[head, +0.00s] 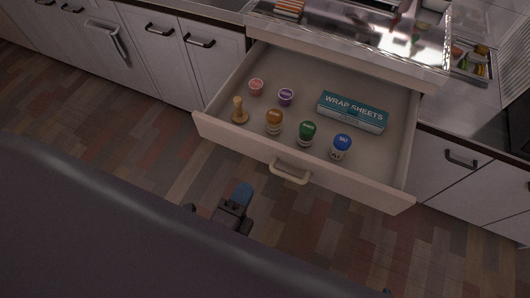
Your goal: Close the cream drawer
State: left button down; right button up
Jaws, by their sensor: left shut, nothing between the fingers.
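The cream drawer (233,143) is pulled well out from the counter, in the middle of the head view. Its pale handle (290,172) is on the front panel. My left gripper (242,194) is shut and empty, below and left of the handle, apart from the drawer front. My right gripper is not clearly visible.
A shiny tray (400,45) with items stands on the counter above the drawer. A smaller tray (471,62) is at the right. The wooden floor before the drawer is clear.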

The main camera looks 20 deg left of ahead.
aim_at(268, 147)
pick_arm(q)
jog(key=w+b, duration=0.1)
jog(key=w, duration=0.8)
jog(key=shift+w+d+f+b, duration=0.1)
jog(key=shift+w+d+b, duration=0.05)
jog(key=shift+w+b, duration=0.2)
jog(key=shift+w, duration=0.45)
